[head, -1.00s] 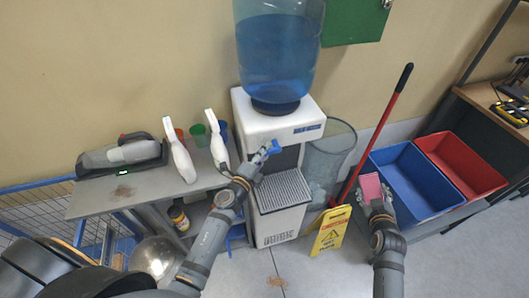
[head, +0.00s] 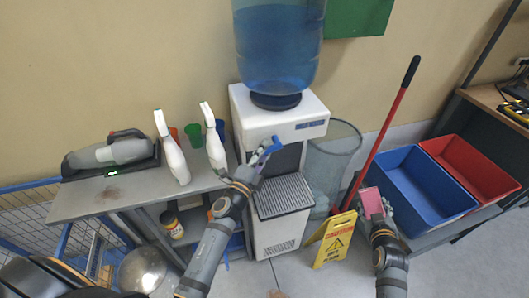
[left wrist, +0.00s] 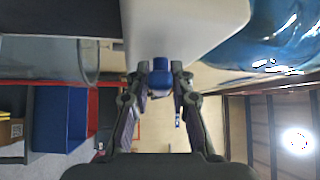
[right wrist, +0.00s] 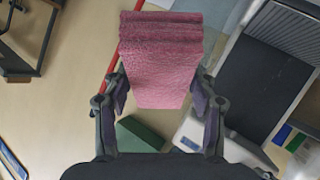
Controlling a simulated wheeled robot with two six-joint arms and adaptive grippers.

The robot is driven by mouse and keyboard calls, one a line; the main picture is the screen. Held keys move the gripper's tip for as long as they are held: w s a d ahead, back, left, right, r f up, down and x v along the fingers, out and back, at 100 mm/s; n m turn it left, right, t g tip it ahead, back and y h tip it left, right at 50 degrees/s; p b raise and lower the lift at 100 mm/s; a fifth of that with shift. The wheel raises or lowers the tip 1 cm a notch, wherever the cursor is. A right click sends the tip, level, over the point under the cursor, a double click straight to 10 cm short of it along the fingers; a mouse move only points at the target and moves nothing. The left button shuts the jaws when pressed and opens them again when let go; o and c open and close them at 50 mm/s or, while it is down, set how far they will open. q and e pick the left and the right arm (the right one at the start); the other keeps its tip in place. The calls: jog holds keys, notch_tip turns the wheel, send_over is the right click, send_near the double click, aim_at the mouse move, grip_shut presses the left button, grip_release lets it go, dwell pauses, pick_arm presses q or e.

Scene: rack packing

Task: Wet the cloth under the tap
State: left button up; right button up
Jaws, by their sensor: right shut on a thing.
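The pink folded cloth (head: 371,201) is held by my right gripper (head: 377,214), to the right of the water dispenser. In the right wrist view the cloth (right wrist: 165,65) sits between the fingers (right wrist: 160,90), which are shut on it. The blue tap (head: 272,146) is on the front of the white dispenser (head: 262,122). My left gripper (head: 256,163) is at the tap. In the left wrist view its open fingers (left wrist: 160,85) stand on either side of the blue tap (left wrist: 160,75), with small gaps. The drip tray (head: 284,195) below is empty.
A clear bin (head: 330,165), a red-handled pole (head: 385,135) and a yellow floor sign (head: 333,238) stand between the dispenser and the blue crate (head: 425,185). A red crate (head: 470,165) is beyond. White spray bottles (head: 172,150) stand on the grey shelf (head: 110,195).

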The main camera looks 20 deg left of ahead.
pick_arm(q)
jog(key=o, duration=0.3)
jog(key=v, duration=1.2)
